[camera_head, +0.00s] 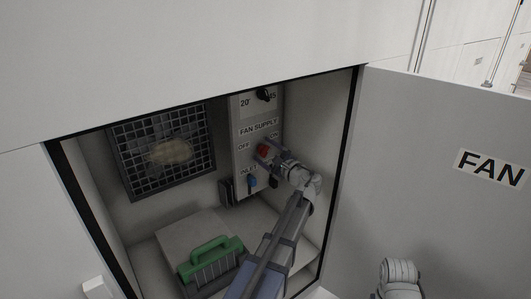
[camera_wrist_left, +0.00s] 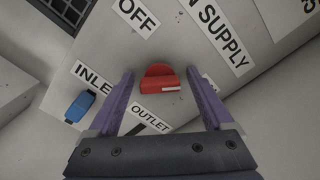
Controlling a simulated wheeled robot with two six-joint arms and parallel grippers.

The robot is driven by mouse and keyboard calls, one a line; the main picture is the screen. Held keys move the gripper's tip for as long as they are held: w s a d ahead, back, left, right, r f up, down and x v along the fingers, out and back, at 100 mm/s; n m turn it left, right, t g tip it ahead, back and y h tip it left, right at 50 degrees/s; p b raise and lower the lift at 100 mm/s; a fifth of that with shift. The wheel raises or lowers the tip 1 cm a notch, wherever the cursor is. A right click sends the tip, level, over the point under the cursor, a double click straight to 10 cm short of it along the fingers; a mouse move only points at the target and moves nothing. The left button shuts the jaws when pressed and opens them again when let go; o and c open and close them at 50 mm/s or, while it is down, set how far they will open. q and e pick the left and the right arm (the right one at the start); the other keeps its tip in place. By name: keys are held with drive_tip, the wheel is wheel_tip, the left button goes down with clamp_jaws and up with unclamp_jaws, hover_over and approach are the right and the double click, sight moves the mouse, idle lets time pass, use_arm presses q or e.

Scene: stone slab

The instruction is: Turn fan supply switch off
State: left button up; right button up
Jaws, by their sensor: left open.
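The red fan supply switch (camera_head: 263,150) is on the grey control panel (camera_head: 243,165) inside the open cabinet, under the "FAN SUPPLY" label and near the "OFF" label. In the left wrist view the red switch (camera_wrist_left: 159,85) sits between the two purple fingers of my left gripper (camera_wrist_left: 162,78), with a gap on each side. My left gripper (camera_head: 272,153) is open and reaches the panel from the right. It partly covers the switch and labels in the head view. My right gripper is not in view.
A blue inlet switch (camera_head: 252,182) is below the red one; it also shows in the left wrist view (camera_wrist_left: 80,106). A black knob (camera_head: 263,94) is above. A green-handled object (camera_head: 211,255) stands on the cabinet floor. The open "FAN" door (camera_head: 440,190) is at right.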

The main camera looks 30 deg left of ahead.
use_arm(q)
clamp_jaws()
idle(0.7)
drive_tip(key=shift+n, duration=0.3)
drive_tip(key=n, duration=0.3)
drive_tip(key=shift+n, duration=0.3)
drive_tip(key=n, duration=0.3)
drive_tip(key=shift+n, duration=0.4)
drive_tip(key=n, duration=0.4)
drive_tip(key=shift+n, duration=2)
drive_tip(key=shift+s, duration=0.1)
